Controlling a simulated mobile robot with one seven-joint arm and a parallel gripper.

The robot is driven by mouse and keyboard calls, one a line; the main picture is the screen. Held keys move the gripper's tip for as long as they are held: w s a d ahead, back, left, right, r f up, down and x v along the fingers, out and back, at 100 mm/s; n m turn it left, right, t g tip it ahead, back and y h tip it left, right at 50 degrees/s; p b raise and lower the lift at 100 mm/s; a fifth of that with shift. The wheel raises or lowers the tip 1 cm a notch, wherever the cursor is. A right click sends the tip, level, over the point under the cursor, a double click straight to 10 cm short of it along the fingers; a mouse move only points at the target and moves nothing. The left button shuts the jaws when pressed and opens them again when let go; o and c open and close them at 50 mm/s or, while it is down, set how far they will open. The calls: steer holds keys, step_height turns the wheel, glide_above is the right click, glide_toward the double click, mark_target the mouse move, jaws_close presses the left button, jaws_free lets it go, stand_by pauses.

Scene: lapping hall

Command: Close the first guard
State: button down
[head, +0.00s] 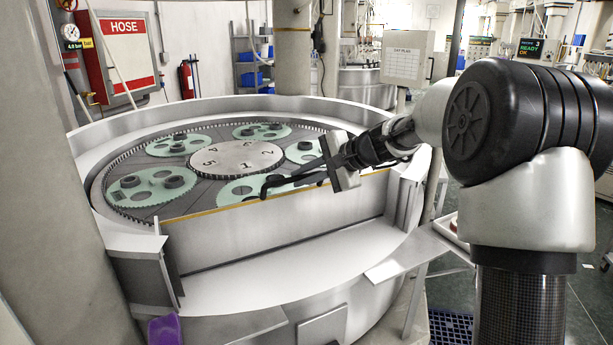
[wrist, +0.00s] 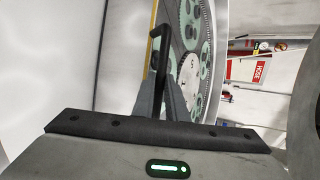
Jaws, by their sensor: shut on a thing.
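The guard (head: 275,238) is a grey panel with a yellow top edge, standing upright across the front of the round lapping machine. It also shows in the wrist view as a pale panel (wrist: 125,62) beside a yellow strip. A black bar handle (wrist: 157,50) is at its top edge. My gripper (wrist: 167,98) is shut on the handle, with the bar between its two fingers. In the head view my gripper (head: 305,177) reaches in from the right above the yellow edge. The exact finger contact is partly hidden. Which guard counts as first cannot be told.
Behind the guard lies the toothed plate with green carriers (head: 152,187) and a numbered centre disc (head: 236,158). A grey post (head: 150,262) stands at the guard's left end. A wide pale ledge (head: 300,275) lies in front. A purple object (head: 164,331) is at the lower left.

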steer(key=shift+w+a+r, duration=0.25)
steer(key=shift+r, duration=0.4)
steer(key=shift+w+a+r, duration=0.2)
steer(key=shift+r, duration=0.4)
steer(key=c, duration=2.2)
jaws_free()
steer(key=o, duration=0.4)
steer(key=shift+w+a+f, duration=0.2)
steer(key=shift+w, duration=0.05)
steer(key=shift+o, duration=0.2)
steer(key=shift+s+d+r, duration=0.15)
steer(key=shift+d, duration=0.3)
steer(key=f+b+v, duration=0.1)
steer(key=b+v, duration=0.1)
steer(key=v, duration=1.4)
steer(key=shift+s+d+r, duration=0.2)
steer(key=shift+s+d, duration=0.15)
steer(key=shift+s, duration=0.1)
